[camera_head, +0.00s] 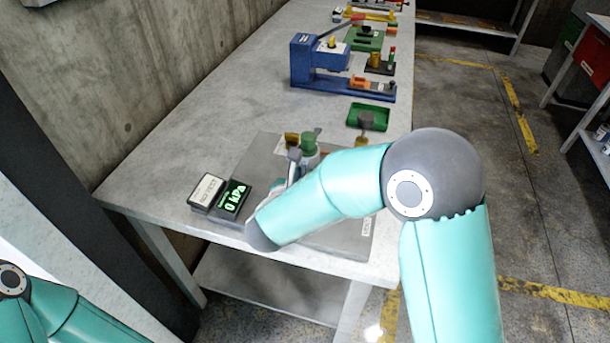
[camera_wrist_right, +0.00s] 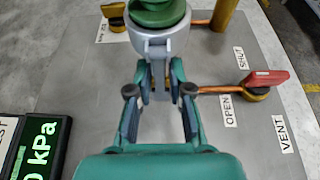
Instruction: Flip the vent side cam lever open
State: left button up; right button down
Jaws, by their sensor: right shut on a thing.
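The coupling, a round grey collar (camera_wrist_right: 160,38) under a green cap (camera_wrist_right: 156,10), stands on a grey panel. In the head view the green cap (camera_head: 309,142) shows just beyond my right forearm. A narrow grey cam lever (camera_wrist_right: 158,72) comes off the collar toward the wrist camera. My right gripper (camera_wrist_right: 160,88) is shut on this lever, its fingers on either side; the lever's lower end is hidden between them. In the head view my forearm mostly hides that gripper. Only part of my left arm shows at the lower left, without its gripper.
A red-handled valve (camera_wrist_right: 264,82) by the SHUT, OPEN and VENT labels stands right of the coupling, with a copper pipe between. A yellow knob (camera_wrist_right: 114,14) is at the upper left. A 0 kPa display (camera_head: 233,196) is left of the panel. A green tray (camera_head: 356,117) and blue press (camera_head: 318,62) lie beyond.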

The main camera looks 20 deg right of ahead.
jog(key=shift+s+r+g+p, duration=0.1)
jog(key=shift+r+g+p, duration=0.25)
jog(key=shift+p, duration=0.6)
jog(key=g+y+p, duration=0.1)
jog(key=p, duration=0.2)
jog(key=g+y+p, duration=0.1)
jog(key=g+p, duration=0.1)
jog(key=p, duration=0.2)
jog(key=s+r+g+y+p, duration=0.1)
jog(key=p, duration=0.3)
jog(key=shift+a+g, duration=0.3)
jog(key=shift+g, duration=0.05)
jog(key=shift+f+g+y, duration=0.15)
jog(key=shift+g+y, duration=0.25)
jog(key=shift+y, duration=0.1)
jog(key=g, duration=0.1)
jog(key=g+y, duration=0.1)
jog(key=shift+s+a+r+g+y+b, duration=0.1)
jog(key=shift+s+r+g+y+b, duration=0.2)
jog(key=shift+g+y, duration=0.1)
jog(key=g+y, duration=0.1)
jog(key=g, duration=0.1)
jog(key=r+g+y, duration=0.1)
jog(key=shift+s+a+r+g+y, duration=0.1)
jog(key=shift+a+g+y, duration=0.05)
jog(key=shift+g+y, duration=0.2)
jog(key=shift+g, duration=0.25)
jog(key=c, duration=1.2)
grip_release()
